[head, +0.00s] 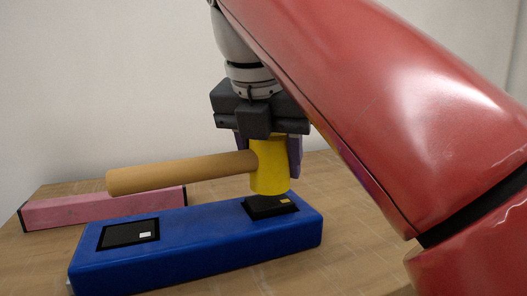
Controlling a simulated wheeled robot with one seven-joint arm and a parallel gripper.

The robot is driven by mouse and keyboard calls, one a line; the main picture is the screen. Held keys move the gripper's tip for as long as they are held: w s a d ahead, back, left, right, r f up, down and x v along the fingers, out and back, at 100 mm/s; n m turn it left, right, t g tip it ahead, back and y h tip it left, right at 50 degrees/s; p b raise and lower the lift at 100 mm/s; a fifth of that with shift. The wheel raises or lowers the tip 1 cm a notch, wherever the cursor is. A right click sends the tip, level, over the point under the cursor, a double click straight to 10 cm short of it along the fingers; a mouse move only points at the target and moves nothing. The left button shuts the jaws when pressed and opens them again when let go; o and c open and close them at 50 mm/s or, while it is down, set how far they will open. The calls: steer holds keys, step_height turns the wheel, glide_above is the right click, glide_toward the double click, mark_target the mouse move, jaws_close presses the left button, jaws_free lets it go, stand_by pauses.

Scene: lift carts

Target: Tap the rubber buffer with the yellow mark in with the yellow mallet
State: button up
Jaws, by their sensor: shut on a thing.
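The yellow mallet has a yellow head (269,166) and a tan handle (180,174) that points left. My gripper (268,140) is shut on the mallet's head from above, with purple fingers partly hidden behind it. The head stands upright just over the black rubber buffer with the yellow mark (262,208), at the right end of a blue block (200,238). The head's lower end overlaps the buffer's far part; I cannot tell whether they touch. The buffer stands a little above the block's top. Another black buffer with a white mark (122,234) lies about level at the left end.
A pink bar (105,209) lies on the wooden table (345,240) behind the blue block at left. My red arm covers the right side of the view. The table shows bare in front of the block and to its right.

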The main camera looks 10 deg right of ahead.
step_height(320, 180, down, 3)
steer(key=shift+r+b, duration=0.1)
steer(key=shift+b, duration=0.45)
steer(key=shift+r+p, duration=0.4)
steer(key=shift+p, duration=0.05)
steer(key=shift+r+p, duration=1.05)
steer(key=shift+p, duration=0.15)
step_height(320, 180, up, 3)
steer(key=p, duration=0.3)
steer(key=shift+r+p, duration=0.35)
steer(key=shift+r, duration=0.65)
steer(key=shift+s, duration=0.1)
